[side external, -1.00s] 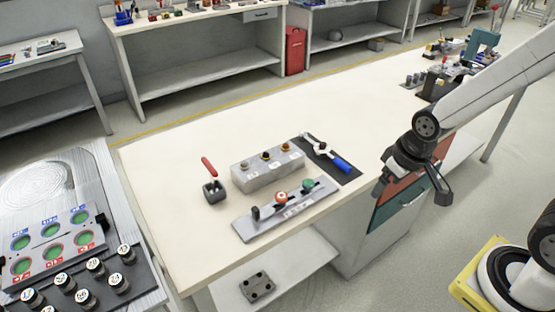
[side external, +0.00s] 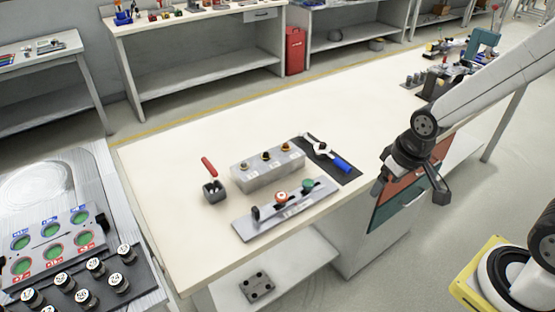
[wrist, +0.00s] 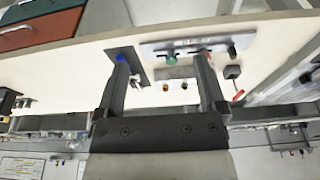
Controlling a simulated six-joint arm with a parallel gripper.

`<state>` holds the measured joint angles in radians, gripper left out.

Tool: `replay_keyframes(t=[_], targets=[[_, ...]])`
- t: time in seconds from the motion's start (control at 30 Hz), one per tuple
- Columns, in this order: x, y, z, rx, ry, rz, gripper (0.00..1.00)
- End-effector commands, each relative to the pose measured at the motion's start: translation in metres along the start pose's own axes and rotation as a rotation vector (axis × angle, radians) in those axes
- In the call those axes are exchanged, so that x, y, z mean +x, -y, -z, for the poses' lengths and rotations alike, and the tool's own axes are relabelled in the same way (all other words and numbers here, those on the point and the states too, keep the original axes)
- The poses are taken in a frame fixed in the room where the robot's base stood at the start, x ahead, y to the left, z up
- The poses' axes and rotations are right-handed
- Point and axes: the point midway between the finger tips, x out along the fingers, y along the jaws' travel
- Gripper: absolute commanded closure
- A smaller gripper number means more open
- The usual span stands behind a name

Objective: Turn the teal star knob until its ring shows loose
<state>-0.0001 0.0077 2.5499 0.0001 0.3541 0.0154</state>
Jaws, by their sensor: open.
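The teal star knob (side external: 308,186) stands on the right part of a grey metal plate (side external: 248,228) near the table's front edge. A red-and-white knob (side external: 281,197) and a black upright piece (side external: 255,213) are on the same plate. The teal knob also shows in the wrist view (wrist: 171,56), between the fingers in the picture but well beyond them. Its ring is too small to read. My gripper (side external: 411,192) is open and empty, to the right of the plate and apart from it, off the table's front edge.
Behind the plate is a grey block (side external: 268,172) with several brass-coloured knobs. To its right, a blue-handled tool (side external: 341,163) lies on a dark mat. A dark box with a red lever (side external: 210,170) stands left. The table's middle behind them is clear.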

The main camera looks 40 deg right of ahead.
Motion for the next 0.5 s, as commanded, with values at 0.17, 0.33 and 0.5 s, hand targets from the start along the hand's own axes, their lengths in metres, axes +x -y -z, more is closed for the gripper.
replay_keyframes(t=[0.17, 0.33, 0.5], targets=[[0.005, 0.001, 0.017, 0.091, 0.014, -0.001, 0.10], [0.015, 0.002, 0.048, 0.272, 0.043, -0.006, 0.10], [0.033, 0.004, 0.085, 0.508, 0.077, -0.020, 0.10]])
